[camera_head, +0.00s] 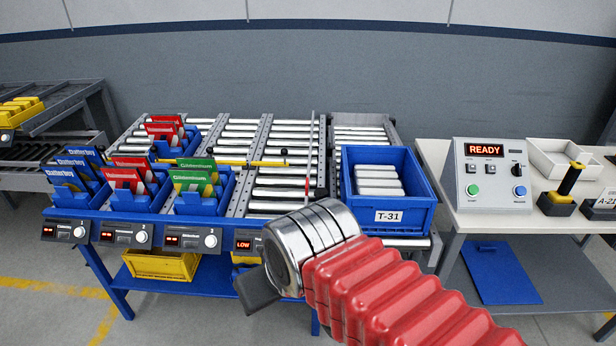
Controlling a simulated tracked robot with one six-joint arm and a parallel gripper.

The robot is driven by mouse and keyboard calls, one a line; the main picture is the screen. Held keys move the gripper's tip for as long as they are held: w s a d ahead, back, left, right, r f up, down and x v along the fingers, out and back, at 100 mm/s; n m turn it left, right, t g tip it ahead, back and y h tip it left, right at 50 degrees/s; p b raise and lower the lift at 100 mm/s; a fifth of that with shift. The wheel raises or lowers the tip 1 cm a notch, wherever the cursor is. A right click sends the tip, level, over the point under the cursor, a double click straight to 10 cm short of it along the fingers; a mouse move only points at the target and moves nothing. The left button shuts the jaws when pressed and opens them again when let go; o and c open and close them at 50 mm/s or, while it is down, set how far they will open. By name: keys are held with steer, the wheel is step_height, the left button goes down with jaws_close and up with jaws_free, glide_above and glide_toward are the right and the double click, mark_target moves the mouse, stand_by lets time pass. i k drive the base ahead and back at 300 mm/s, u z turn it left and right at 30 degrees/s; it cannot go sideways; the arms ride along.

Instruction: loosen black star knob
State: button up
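No black star knob can be made out for certain. A small black rotary knob (517,170) sits on the upper right face of the grey control box (494,176), too small to tell its shape. A yellow rod (240,162) with small dark ends lies across the rollers. My arm reaches in from the lower right with red bellows and a chrome wrist. My gripper (258,291) shows only as a dark piece at the wrist's left end, in front of the conveyor's front edge. Its opening is hidden, and it appears apart from both knob and rod.
Blue bins (201,200) of red, green and blue packets stand at left. A blue tote (421,214) marked T-31 holds white boxes. Small dial modules (192,240) line the front rail. A bench (452,206) at right carries the control box, which reads READY, and a white tray (545,160).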

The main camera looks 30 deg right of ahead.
mark_target(321, 194)
steer(key=z, duration=0.5)
steer(key=i, duration=1)
steer(key=z, duration=0.65)
